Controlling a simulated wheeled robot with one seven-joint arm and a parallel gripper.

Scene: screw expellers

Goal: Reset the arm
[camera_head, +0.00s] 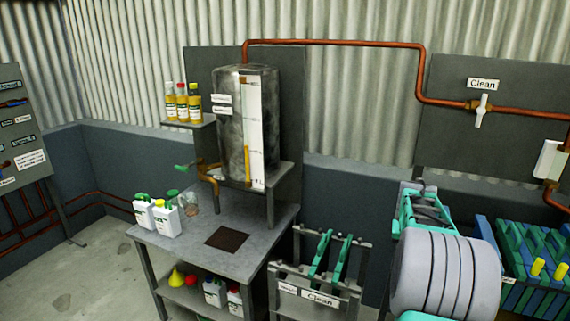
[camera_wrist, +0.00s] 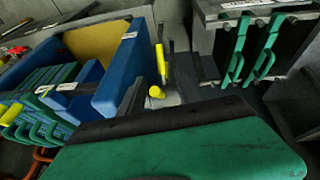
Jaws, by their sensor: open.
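In the head view, my arm's grey ribbed link fills the lower right. My gripper (camera_head: 425,205) seems to be the teal part just behind and above that link; it is open, and I see nothing held in it. Its fingertips are partly hidden by the arm. In the wrist view, a large green panel (camera_wrist: 180,150) with a dark upper edge fills the bottom; I cannot tell whether it is part of me.
A metal table (camera_head: 262,215) holds white bottles (camera_head: 165,217) under a steel tank (camera_head: 262,125). A rack with green-handled tools (camera_head: 335,258) stands left of my arm. A blue rack (camera_head: 520,245) stands right. Copper pipe (camera_head: 340,42) runs along the wall. Floor at left is clear.

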